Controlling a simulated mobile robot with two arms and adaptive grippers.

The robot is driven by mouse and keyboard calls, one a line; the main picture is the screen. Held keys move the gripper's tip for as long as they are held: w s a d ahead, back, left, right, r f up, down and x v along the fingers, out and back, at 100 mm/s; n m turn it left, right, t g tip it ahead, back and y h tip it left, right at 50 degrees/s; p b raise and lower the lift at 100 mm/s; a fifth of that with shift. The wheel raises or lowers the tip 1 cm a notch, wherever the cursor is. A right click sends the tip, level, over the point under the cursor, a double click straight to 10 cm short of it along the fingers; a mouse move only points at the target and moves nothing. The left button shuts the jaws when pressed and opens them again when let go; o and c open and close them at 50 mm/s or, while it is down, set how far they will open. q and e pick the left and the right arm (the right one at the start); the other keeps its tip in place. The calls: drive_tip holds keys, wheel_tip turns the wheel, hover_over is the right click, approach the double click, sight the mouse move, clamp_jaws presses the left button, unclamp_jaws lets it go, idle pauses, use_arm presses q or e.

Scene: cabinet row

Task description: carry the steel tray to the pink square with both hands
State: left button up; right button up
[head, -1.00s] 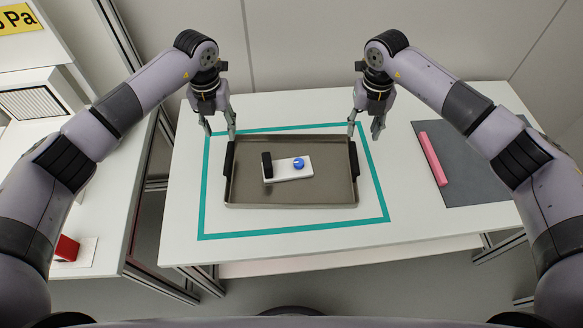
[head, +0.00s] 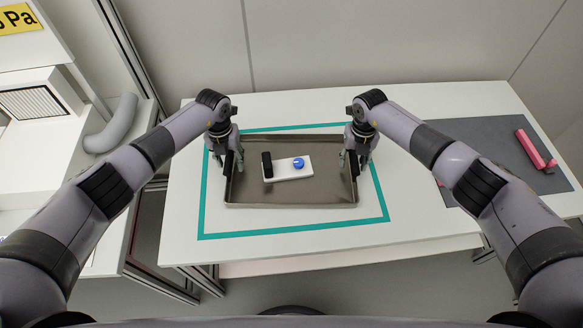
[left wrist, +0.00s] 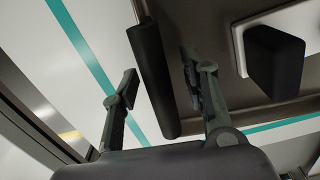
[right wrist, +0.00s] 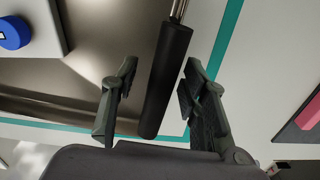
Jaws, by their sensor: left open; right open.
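The steel tray (head: 300,194) lies flat on the white table, inside a teal square outline (head: 300,229). It carries a white plate (head: 283,177) with a black block (head: 267,165) and a blue round knob (head: 298,163). My left gripper (head: 229,160) is open at the tray's left side. In the left wrist view its fingers stand on either side of the black left handle (left wrist: 152,80). My right gripper (head: 354,160) is open at the right side. In the right wrist view its fingers straddle the black right handle (right wrist: 166,80). Neither gripper is closed on its handle.
A dark grey mat (head: 470,133) on the table's right holds a pink bar (head: 530,150), partly beside my right arm. A white bench with a grey vented box (head: 40,103) and a curved grey pipe (head: 112,125) stands at the left. A wall is behind the table.

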use_arm(q)
drive_tip(key=shift+c, duration=0.3)
use_arm(e)
drive_tip(key=shift+c, duration=0.3)
use_arm(q)
clamp_jaws()
use_arm(e)
clamp_jaws()
use_arm(q)
drive_tip(key=shift+r, duration=0.15)
use_arm(e)
drive_tip(key=shift+w+r, duration=0.1)
drive_tip(key=shift+r, duration=0.05)
